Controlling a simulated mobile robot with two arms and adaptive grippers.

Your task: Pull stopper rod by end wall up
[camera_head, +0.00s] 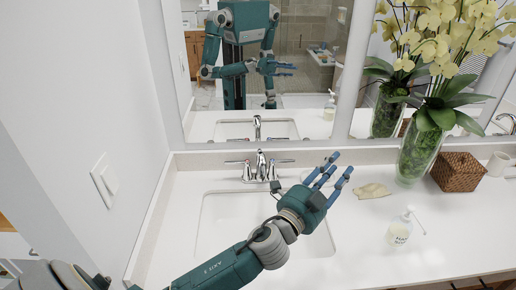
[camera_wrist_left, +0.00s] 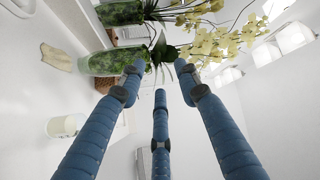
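The chrome faucet (camera_head: 261,166) with two lever handles stands behind the white sink (camera_head: 212,215) near the left end wall. I cannot make out the stopper rod apart from the faucet. My left gripper (camera_head: 330,172) reaches across the sink's right side, its three blue fingers spread and empty, pointing up and to the right of the faucet, apart from it. In the left wrist view the open fingers (camera_wrist_left: 160,85) point toward the plant, and no faucet shows. My right gripper does not show directly.
A glass vase (camera_head: 418,152) of yellow orchids, a wicker box (camera_head: 458,172), a beige cloth (camera_head: 374,191) and a soap bottle (camera_head: 400,228) stand to the right on the white counter. A mirror (camera_head: 300,112) rises behind. The left wall (camera_head: 90,100) has a switch.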

